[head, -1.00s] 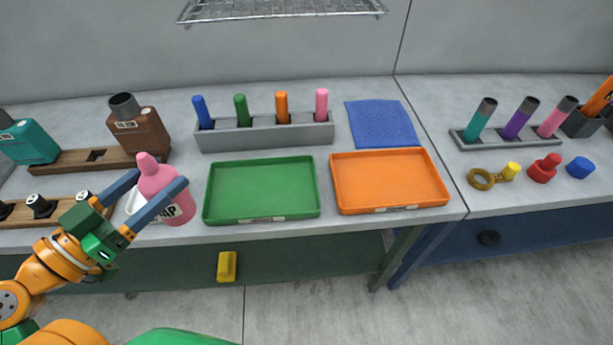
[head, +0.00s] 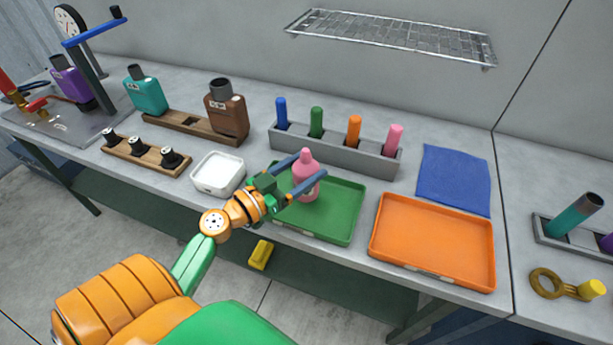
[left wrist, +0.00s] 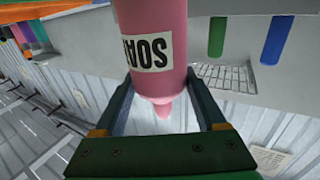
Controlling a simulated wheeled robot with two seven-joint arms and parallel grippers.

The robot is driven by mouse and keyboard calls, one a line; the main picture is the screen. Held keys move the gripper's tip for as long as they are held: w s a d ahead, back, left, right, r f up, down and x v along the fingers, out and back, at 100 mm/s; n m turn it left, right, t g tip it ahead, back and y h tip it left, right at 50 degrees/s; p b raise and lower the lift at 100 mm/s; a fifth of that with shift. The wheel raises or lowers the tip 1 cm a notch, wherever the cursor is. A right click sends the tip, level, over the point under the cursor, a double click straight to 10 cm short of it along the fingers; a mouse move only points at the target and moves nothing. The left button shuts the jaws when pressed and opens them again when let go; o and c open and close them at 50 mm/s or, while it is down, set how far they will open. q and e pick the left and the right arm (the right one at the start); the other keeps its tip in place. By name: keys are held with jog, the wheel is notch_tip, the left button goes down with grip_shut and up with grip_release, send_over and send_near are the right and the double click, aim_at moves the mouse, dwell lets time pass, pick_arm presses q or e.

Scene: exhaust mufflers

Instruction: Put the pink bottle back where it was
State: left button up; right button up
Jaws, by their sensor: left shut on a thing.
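The pink bottle (head: 305,182), with a pointed cap, is upright between the blue fingers of my left gripper (head: 311,171) in the head view. My left gripper is shut on it. The bottle appears over the green tray (head: 345,225); I cannot tell whether its base touches the tray. In the left wrist view the bottle (left wrist: 155,20) shows a white label reading "SOA", partly cut off, between the fingers. A white square dish (head: 218,175) stands left of the green tray and looks empty. My right gripper is out of view.
A grey rack of coloured markers (head: 335,152) stands behind the green tray. An orange tray (head: 433,240) and blue cloth (head: 454,180) lie to the right.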

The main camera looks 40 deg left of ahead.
aim_at(296, 185)
pick_arm(q)
notch_tip(296, 185, down, 4)
jog(key=shift+w+r, duration=0.1)
jog(key=shift+r, duration=0.15)
jog(key=shift+f, duration=0.1)
jog(key=o, duration=0.9)
jog(key=shift+b, duration=0.3)
jog(key=o, duration=0.4)
